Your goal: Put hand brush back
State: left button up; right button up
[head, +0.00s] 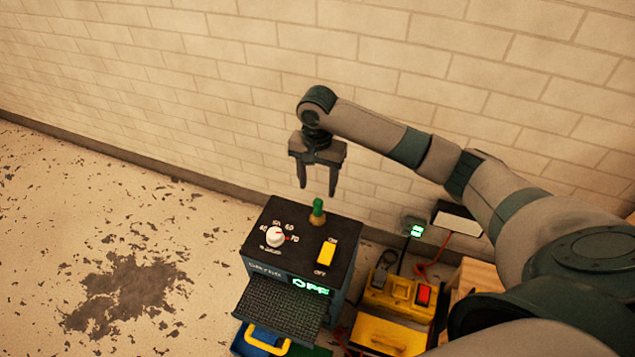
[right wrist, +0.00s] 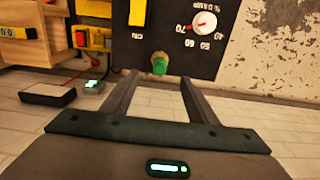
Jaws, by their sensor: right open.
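My right gripper (head: 317,190) is open and empty, pointing down above a dark machine (head: 262,222). A small green-topped upright piece (head: 317,208) with a tan base stands on the machine's top, just below and between the fingertips. In the right wrist view the green piece (right wrist: 159,64) shows beyond the open fingers of the right gripper (right wrist: 157,78), apart from them. I cannot tell whether it is the hand brush; nothing else in view is clearly a brush. My left gripper is not in view.
The machine top has a white dial (head: 276,237) and a yellow switch (head: 326,253). A dark textured tray (head: 285,303) juts from its front. A yellow box (head: 393,300) with a red switch stands right of it. A brick wall (head: 200,90) is behind; floor at left is clear.

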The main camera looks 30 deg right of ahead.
jog(key=s+a+f+n, duration=0.1)
jog(key=s+a+f, duration=0.1)
jog(key=a, duration=0.1)
jog(key=s+a+f+n+y, duration=0.1)
jog(key=s+a+f, duration=0.1)
jog(key=a+f, duration=0.1)
jog(key=s+a+f+n, duration=0.2)
jog(key=shift+s+a+f+t+y, duration=0.2)
jog(key=shift+a+f+t+y, duration=0.2)
jog(key=s+a+f+n+t+y, duration=0.2)
jog(key=s+a+f+n, duration=0.25)
jog(key=s+a, duration=0.35)
jog(key=s+d+n+t+h, duration=0.1)
jog(key=s+d, duration=0.2)
jog(key=s, duration=0.5)
jog(key=s+d+n+t+h, duration=0.1)
jog(key=s+d+n, duration=0.1)
jog(key=s, duration=0.6)
jog(key=shift+s+d+f, duration=0.25)
jog(key=shift+d+f, duration=0.1)
jog(key=shift+d, duration=0.25)
jog(key=shift+s, duration=0.1)
